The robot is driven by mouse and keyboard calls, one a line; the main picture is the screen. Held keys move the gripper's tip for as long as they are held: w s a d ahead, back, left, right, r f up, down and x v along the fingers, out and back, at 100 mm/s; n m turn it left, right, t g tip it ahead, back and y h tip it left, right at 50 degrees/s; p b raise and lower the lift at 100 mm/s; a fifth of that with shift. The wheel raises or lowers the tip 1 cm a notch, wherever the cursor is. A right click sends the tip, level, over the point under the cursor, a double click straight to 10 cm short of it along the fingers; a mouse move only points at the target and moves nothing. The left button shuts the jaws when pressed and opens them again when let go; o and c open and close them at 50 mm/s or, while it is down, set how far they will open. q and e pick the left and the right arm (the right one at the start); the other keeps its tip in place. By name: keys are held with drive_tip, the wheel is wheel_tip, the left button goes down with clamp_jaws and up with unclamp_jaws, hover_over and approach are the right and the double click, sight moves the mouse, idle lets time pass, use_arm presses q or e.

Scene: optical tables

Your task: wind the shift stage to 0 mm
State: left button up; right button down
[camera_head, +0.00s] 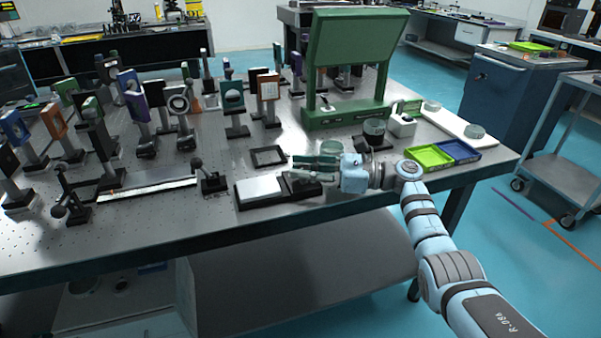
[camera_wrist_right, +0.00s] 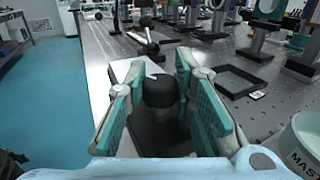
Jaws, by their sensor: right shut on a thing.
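The shift stage (camera_head: 258,189), a silver plate on a low black base, lies near the front edge of the optical table. Its black round knob (camera_wrist_right: 160,92) stands between the two teal-padded fingers of my right gripper (camera_wrist_right: 162,104) in the right wrist view, with a small pale mark near its top. My right gripper (camera_head: 303,176) is over the right end of the stage in the head view and is shut on the knob. The fingers hide part of the stage there. No scale reading can be made out. My left gripper is not in view.
A black square frame (camera_head: 268,156) lies behind the stage. A steel rail with black ball-ended handles (camera_head: 198,170) is to its left. A green stand (camera_head: 345,114) and green and blue trays (camera_head: 429,157) are to the right. Several mounted optics fill the table's back left.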

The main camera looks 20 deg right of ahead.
drive_tip(key=shift+f, duration=0.15)
drive_tip(key=c, duration=1.3)
unclamp_jaws()
drive_tip(key=shift+c, duration=0.2)
drive_tip(key=v, duration=1.2)
